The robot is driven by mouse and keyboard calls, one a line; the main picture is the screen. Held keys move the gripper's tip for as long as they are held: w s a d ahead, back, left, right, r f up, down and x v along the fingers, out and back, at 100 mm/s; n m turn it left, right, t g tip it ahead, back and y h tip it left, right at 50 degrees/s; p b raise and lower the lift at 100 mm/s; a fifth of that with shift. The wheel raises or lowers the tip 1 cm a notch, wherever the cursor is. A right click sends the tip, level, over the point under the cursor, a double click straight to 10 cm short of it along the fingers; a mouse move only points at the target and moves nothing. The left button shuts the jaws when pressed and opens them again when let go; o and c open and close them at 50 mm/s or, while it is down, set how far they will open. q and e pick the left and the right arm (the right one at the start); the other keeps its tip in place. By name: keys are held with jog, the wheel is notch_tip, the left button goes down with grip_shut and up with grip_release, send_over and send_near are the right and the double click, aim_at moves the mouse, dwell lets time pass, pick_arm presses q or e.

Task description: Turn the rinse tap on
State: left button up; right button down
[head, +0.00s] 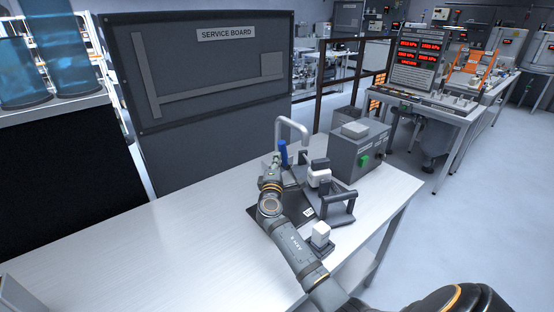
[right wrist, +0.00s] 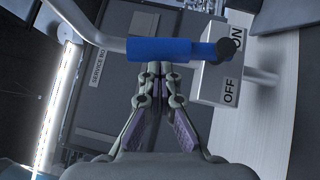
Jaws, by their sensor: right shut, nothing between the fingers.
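The rinse tap has a pale curved spout (head: 293,127) and a blue lever (head: 283,151), at the back of the bench fixture in the head view. In the right wrist view the blue lever (right wrist: 172,50) lies across the picture, with a dark round end at its right. A grey block (right wrist: 212,80) beside it carries the words ON and OFF. My right gripper (head: 278,160) is shut and empty. In the wrist view its fingertips (right wrist: 153,69) are right at the lever's lower edge; I cannot tell whether they touch it. My left gripper is not in view.
A grey control box (head: 359,150) with a green button stands right of the tap. A dark handled fixture (head: 338,205) and a small white-topped block (head: 320,234) lie close to my right arm. The service board (head: 205,75) rises behind. The bench's left side (head: 120,245) is clear.

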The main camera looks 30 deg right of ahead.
aim_at(285, 148)
jog(key=d+r+m+g+y+p, duration=0.1)
jog(key=p, duration=0.4)
jog(key=d+r+m+g+y+p, duration=0.1)
jog(key=d+r+m+p, duration=0.1)
jog(key=p, duration=0.3)
jog(key=shift+d+m+g, duration=0.2)
jog(key=shift+m+g, duration=0.1)
jog(key=shift+g, duration=0.1)
jog(key=shift+w+d+f+m+y+p, duration=0.15)
jog(key=shift+d+y+p, duration=0.15)
jog(key=shift+d, duration=0.4)
jog(key=shift+w+d+f+m+y+p, duration=0.15)
jog(key=shift+d+y+p, duration=0.1)
jog(key=shift+d, duration=0.45)
jog(key=shift+s+d, duration=0.1)
